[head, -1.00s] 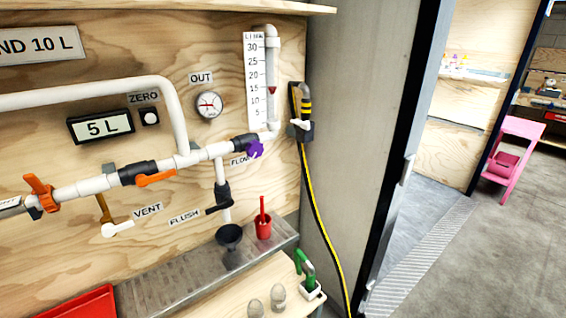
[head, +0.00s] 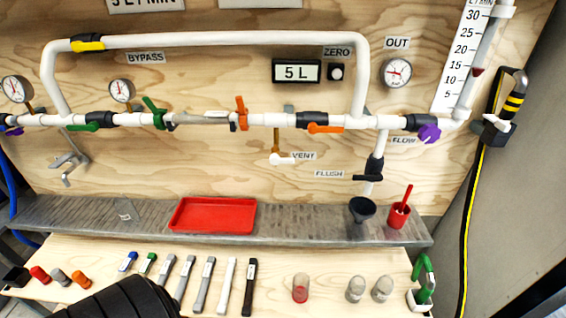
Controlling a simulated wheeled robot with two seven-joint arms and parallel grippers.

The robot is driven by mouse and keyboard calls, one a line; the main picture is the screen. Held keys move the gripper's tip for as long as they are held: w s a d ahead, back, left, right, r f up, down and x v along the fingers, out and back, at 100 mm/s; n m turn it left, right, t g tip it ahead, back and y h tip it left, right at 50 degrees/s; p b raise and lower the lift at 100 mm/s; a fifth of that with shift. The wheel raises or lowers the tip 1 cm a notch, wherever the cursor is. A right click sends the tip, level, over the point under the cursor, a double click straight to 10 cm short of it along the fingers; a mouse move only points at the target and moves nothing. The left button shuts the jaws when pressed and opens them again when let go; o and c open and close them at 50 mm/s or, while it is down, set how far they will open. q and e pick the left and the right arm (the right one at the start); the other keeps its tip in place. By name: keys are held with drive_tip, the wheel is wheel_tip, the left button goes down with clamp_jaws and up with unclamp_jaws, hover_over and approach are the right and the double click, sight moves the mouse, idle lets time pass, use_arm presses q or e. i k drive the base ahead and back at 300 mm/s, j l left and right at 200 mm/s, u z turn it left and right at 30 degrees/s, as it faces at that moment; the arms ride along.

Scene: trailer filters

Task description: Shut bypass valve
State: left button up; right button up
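The bypass valve (head: 88,43) is on the upper white pipe at the top left of the head view, beside the BYPASS label (head: 146,58). It has a black body and a yellow handle that lies roughly along the pipe. No gripper is near it. A black ribbed part, seemingly of my own arm, shows at the bottom left edge. No fingers of either gripper show.
The lower pipe carries other valves with green (head: 84,127), orange (head: 325,128) and purple (head: 429,133) handles. A red tray (head: 213,215) and a funnel (head: 362,209) are on the metal ledge (head: 310,224). Several cartridges and jars stand on the bench below.

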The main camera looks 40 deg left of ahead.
sight(78, 47)
drive_tip(key=u, duration=2.4)
